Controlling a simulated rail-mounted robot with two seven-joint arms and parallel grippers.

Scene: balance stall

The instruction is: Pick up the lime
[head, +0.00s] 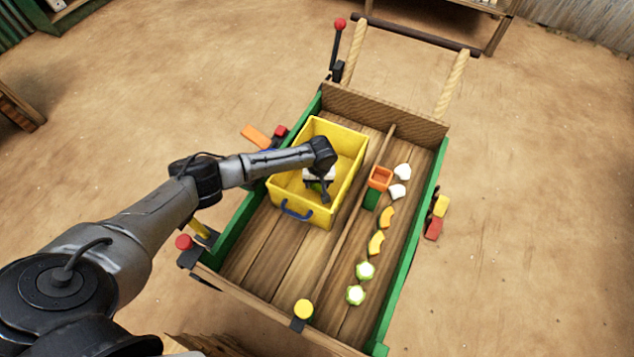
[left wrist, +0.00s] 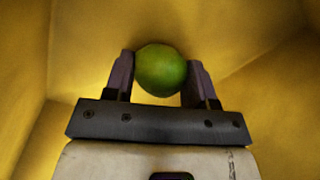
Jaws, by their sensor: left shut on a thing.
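The lime (left wrist: 160,70) is a round green fruit between the two fingers of my left gripper (left wrist: 160,78) in the left wrist view. The fingers touch it on both sides, and the gripper is shut on it. In the head view my left gripper (head: 318,186) is inside the yellow crate (head: 283,190), and a bit of the green lime (head: 316,187) shows beneath it. Yellow walls surround the lime in the wrist view. I cannot tell whether the lime touches the crate floor. My right gripper is not in view.
The crate stands in a wooden cart (head: 262,250) with green sides. Right of a divider lie an orange box (head: 380,178), a green block (head: 371,199), white pieces (head: 402,172), yellow curved pieces (head: 376,243) and pale green pieces (head: 365,271). A yellow knob (head: 303,309) stands at the front edge.

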